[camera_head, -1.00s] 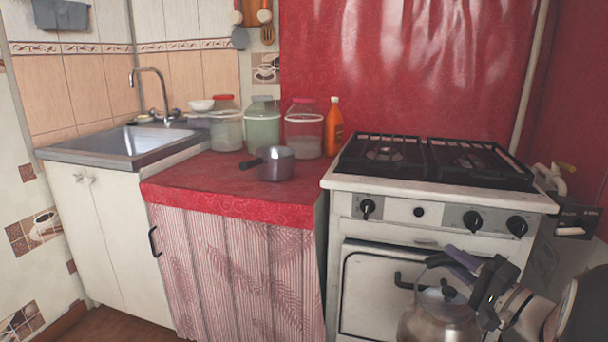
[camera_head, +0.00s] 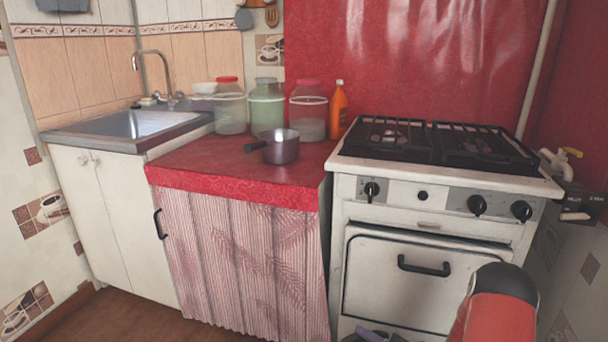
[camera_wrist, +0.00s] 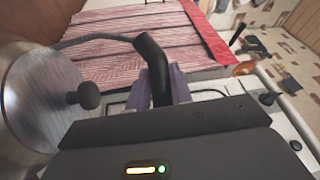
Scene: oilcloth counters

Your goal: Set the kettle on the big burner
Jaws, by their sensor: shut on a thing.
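The metal kettle (camera_wrist: 35,100) with its black lid knob fills the left of the wrist view. My gripper (camera_wrist: 162,88) is shut on the kettle's black handle (camera_wrist: 150,55), with purple fingers on both sides of it. In the head view the kettle is out of sight, and only a bit of purple finger shows at the bottom edge, low in front of the oven door. The white stove (camera_head: 400,200) has black grates over a left burner (camera_head: 388,136) and a right burner (camera_head: 480,148). Both are bare. I cannot tell which is bigger.
A saucepan (camera_head: 281,150) sits on the red counter (camera_head: 205,165), with several jars and an orange bottle (camera_head: 338,110) behind it. The oven handle (camera_head: 424,266) sticks out in front. A pipe with a yellow valve (camera_head: 572,152) is right of the stove.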

